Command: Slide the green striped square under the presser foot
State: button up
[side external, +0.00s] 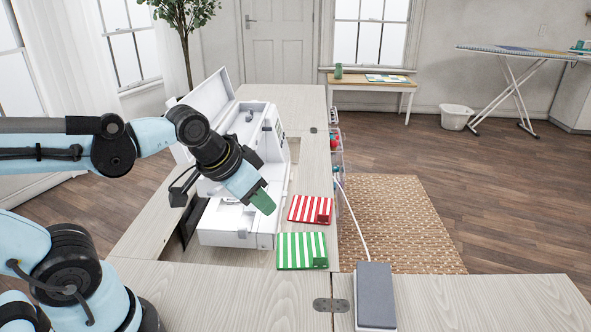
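The green striped square (302,250) lies flat on the cabinet top, in front and to the right of the white sewing machine (270,135). It has a small dark green patch at its lower right corner. My gripper (263,201) is above the machine's front end, up and to the left of the green square and apart from it. Its tip is green and points down to the right. I cannot tell from this side whether its fingers are open or shut. The presser foot is hidden behind my arm.
A red striped square (310,209) lies just behind the green one. A grey pedal-like block (375,295) with a white cord (353,215) stands on the front right panel. The wooden cabinet top (220,300) is clear in front of the green square.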

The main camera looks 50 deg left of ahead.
jog(key=w+d+m+g, duration=0.4)
jog(key=w+g, duration=0.1)
jog(key=w, duration=0.1)
jog(key=m+g+y, duration=0.2)
jog(key=m+g, duration=0.1)
jog(key=g, duration=0.1)
send_near(323, 258)
jog(key=f, duration=0.2)
jog(key=shift+a+f, duration=0.1)
jog(key=shift+f, duration=0.15)
jog(key=shift+x, duration=2.9)
jog(key=shift+s+a, duration=0.1)
jog(key=shift+s, duration=0.05)
jog(key=shift+r, duration=0.1)
grip_shut()
jog(key=shift+r, duration=2.5)
